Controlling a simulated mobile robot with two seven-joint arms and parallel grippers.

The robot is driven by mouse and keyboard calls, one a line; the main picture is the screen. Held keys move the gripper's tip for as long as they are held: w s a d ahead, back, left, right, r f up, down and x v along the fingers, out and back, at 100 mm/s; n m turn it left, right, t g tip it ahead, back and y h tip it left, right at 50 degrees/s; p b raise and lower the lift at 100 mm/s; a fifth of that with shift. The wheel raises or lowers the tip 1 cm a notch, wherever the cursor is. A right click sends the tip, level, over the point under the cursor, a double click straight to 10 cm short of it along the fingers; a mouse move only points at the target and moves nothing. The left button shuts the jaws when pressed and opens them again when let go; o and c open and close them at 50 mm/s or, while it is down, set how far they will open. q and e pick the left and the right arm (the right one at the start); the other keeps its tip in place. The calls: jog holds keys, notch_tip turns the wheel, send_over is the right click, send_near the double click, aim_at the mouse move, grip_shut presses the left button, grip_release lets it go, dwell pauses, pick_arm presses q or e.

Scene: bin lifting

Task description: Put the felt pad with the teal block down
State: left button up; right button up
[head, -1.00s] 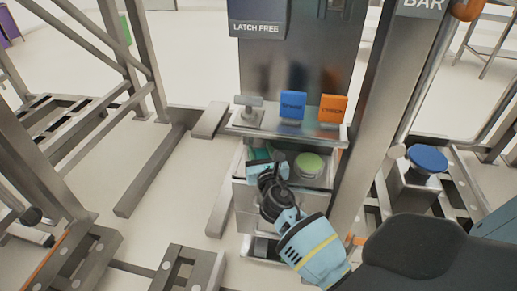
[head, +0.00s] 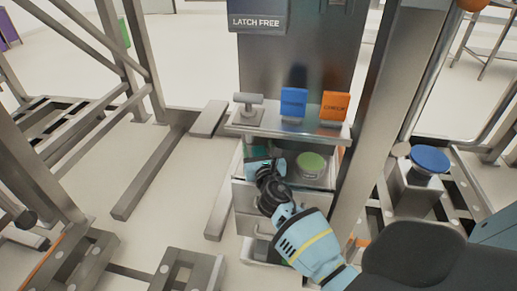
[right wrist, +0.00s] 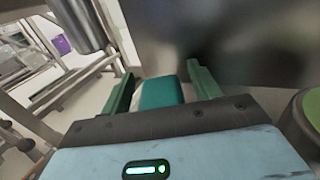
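The teal block (right wrist: 160,93) stands between the two green fingers of my right gripper (right wrist: 161,82) in the right wrist view. A narrow gap shows on each side of it, so the fingers look open around it. In the head view my right gripper (head: 258,168) is at the left part of the tray area below the metal shelf and covers most of the block. I cannot make out the felt pad; whatever lies under the block is hidden. My left gripper is not in view.
A green round disc (head: 311,161) sits just right of my gripper. Above it, the shelf (head: 270,124) carries a grey T-shaped piece (head: 248,103), a blue block (head: 293,103) and an orange block (head: 335,107). A blue round cap (head: 430,158) stands right of the upright post.

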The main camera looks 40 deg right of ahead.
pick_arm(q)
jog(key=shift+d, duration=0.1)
pick_arm(e)
jog(key=shift+r, duration=0.25)
jog(key=shift+s+a+p, duration=0.2)
jog(key=shift+s+p, duration=0.1)
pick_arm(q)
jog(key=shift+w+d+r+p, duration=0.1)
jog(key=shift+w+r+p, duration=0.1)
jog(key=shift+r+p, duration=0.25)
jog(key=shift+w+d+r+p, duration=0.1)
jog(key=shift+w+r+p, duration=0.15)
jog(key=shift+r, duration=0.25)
pick_arm(e)
jog(key=v, duration=1.1)
jog(key=shift+s, duration=0.15)
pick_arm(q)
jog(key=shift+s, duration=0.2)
